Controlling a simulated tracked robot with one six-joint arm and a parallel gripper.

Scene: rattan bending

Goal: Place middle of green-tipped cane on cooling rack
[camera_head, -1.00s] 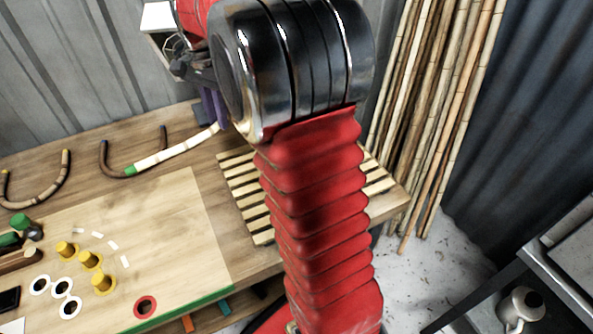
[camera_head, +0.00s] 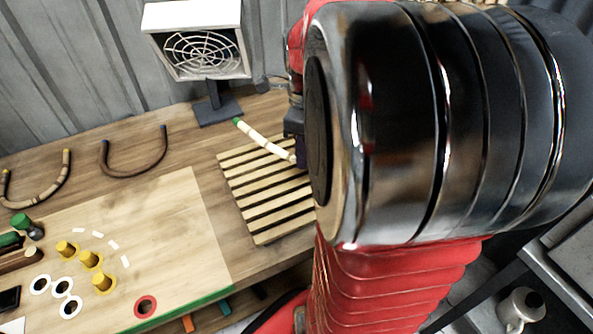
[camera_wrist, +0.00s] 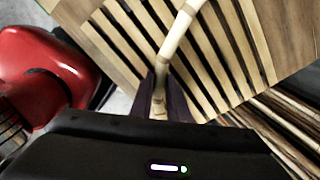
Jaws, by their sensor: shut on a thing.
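The green-tipped cane (camera_head: 263,138) is pale and its green end points up and left in the head view. My gripper (camera_wrist: 160,103) is shut on the cane, which also shows in the wrist view (camera_wrist: 176,36). The cooling rack (camera_head: 250,203) is a slatted wooden rack on the bench; it fills much of the wrist view (camera_wrist: 119,43). The cane shows over the rack's far part. I cannot tell whether it touches the slats. The cane's other end is hidden behind my arm in the head view.
A fan (camera_head: 203,55) stands behind the rack. Two bent canes (camera_head: 136,171) (camera_head: 38,204) lie on the bench at left. A board with yellow pegs (camera_head: 88,259) lies in front of them. The bench's front edge has a green strip (camera_head: 186,308).

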